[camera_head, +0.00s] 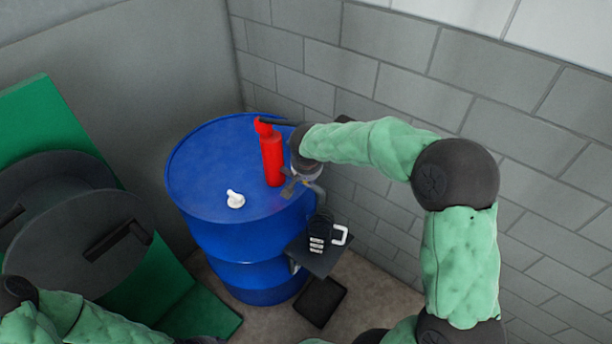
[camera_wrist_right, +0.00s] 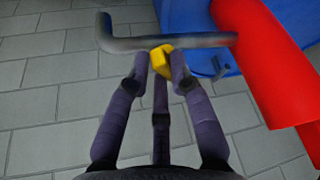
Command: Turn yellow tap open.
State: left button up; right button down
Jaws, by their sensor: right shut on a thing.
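The yellow tap (camera_wrist_right: 161,60) shows in the right wrist view as a small yellow handle beside a grey bent pipe (camera_wrist_right: 165,42). The fingers of my right gripper (camera_wrist_right: 160,66) are shut on the yellow handle from both sides. In the head view my right gripper (camera_head: 303,187) is at the right rim of the blue barrel (camera_head: 205,165), and the yellow handle cannot be made out there. My left arm shows at the lower left of the head view, but its gripper is out of view.
A small white fitting (camera_head: 235,199) is also on top. A dark shelf (camera_head: 322,262) holds a black object with a white handle. A grey block wall (camera_head: 400,50) stands behind.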

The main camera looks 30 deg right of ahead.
dwell(0.3)
jog(key=c, duration=1.1)
grip_release()
jog(key=shift+r, duration=0.15)
jog(key=v, duration=1.1)
jog(key=shift+r, duration=0.4)
jog(key=shift+s, duration=0.15)
